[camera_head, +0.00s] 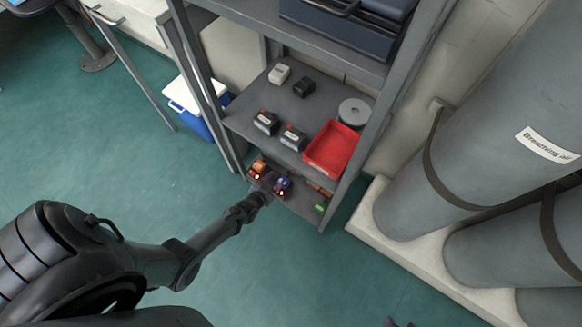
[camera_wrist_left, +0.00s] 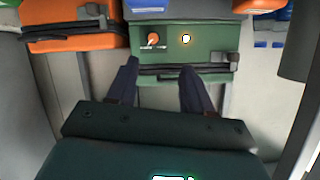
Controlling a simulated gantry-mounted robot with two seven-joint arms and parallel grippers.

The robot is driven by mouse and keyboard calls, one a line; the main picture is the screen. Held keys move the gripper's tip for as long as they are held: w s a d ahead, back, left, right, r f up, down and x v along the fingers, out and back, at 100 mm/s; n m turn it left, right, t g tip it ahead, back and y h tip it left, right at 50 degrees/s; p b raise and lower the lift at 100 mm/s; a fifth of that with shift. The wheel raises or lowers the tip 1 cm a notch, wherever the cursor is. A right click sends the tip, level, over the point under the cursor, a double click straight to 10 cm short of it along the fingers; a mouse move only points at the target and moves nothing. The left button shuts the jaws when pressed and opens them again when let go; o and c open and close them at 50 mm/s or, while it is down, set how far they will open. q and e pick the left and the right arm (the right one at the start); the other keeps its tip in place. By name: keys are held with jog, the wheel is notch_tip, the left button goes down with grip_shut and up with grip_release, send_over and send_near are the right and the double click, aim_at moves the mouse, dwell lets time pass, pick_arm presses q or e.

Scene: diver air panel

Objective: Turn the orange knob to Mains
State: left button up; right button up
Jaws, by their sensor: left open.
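The orange knob (camera_wrist_left: 152,40) shows in the left wrist view, with a white pointer mark on its face. It is on the front of a dark green case (camera_wrist_left: 210,50), above the case's black handle. The case's labels are too small to read. My left gripper (camera_wrist_left: 160,75) is open and empty, its two dark fingers apart and pointing toward the case front, below the knob. In the head view my left gripper (camera_head: 270,186) reaches the lower part of the shelf rack, and the knob cannot be made out.
An orange case (camera_wrist_left: 75,37) stands left of the green one, and blue items are at the right. In the head view, a red tray (camera_head: 333,148), a grey disc (camera_head: 354,111) and small boxes sit on the shelf above. Large grey cylinders (camera_head: 450,130) stand at the right.

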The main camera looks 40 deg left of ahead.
pick_arm(q)
jog(key=shift+w+a+f+b, duration=0.25)
jog(key=shift+w+f+b, duration=0.6)
jog(key=shift+b, duration=0.05)
jog(key=w+b, duration=0.1)
jog(key=w+d+f+b, duration=0.1)
jog(key=w, duration=0.2)
jog(key=shift+w+d+f+b, duration=0.2)
jog(key=shift+w+f+b, duration=0.1)
jog(key=shift+w+b, duration=0.1)
jog(key=b+x, duration=0.2)
jog(key=shift+w+a, duration=0.3)
jog(key=shift+w, duration=0.1)
jog(key=shift+a+r, duration=0.1)
jog(key=shift+a, duration=0.15)
jog(key=c, duration=0.4)
jog(key=shift+s+d, duration=0.1)
grip_shut()
pick_arm(e)
notch_tip(320, 180, down, 7)
jog(key=shift+d, duration=0.35)
